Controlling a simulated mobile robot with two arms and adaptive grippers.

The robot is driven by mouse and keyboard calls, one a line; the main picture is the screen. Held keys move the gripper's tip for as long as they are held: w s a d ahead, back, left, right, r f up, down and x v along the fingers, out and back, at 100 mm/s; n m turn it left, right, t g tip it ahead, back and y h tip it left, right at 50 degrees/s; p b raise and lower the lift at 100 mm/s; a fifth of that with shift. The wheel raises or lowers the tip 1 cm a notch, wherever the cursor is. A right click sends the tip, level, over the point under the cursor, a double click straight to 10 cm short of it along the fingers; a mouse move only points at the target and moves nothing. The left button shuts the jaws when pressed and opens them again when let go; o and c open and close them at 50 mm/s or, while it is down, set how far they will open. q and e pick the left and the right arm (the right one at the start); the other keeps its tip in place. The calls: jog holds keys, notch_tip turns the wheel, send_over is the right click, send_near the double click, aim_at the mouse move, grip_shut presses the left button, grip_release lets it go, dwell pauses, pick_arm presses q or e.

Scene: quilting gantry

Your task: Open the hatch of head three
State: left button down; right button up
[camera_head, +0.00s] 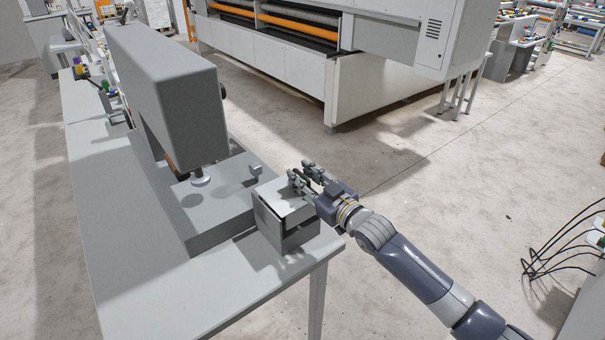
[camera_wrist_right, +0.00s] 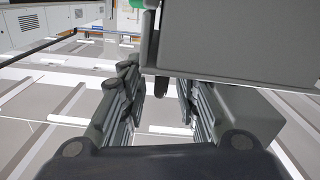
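A grey machine head (camera_head: 180,90) stands on the long table. At the table's near end sits a small grey box (camera_head: 285,235) with a light top panel and a dark gap below it. I cannot tell for sure which panel is the hatch. My right gripper (camera_head: 301,172) is at the box's upper far right edge, its fingers apart. In the right wrist view a large grey panel (camera_wrist_right: 250,40) fills the upper right. A small dark peg (camera_wrist_right: 160,86) shows between the open fingers (camera_wrist_right: 155,95); contact is unclear. My left gripper is out of view.
The grey table (camera_head: 110,240) runs away to the upper left, with small coloured items (camera_head: 105,88) farther along. A large white machine with orange rollers (camera_head: 300,28) stands behind. Black cables (camera_head: 560,240) are at the right. The floor between is clear.

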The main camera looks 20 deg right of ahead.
jog(key=shift+w+a, duration=0.1)
jog(key=shift+w, duration=0.2)
grip_shut()
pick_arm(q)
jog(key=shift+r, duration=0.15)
pick_arm(e)
jog(key=shift+r, duration=0.15)
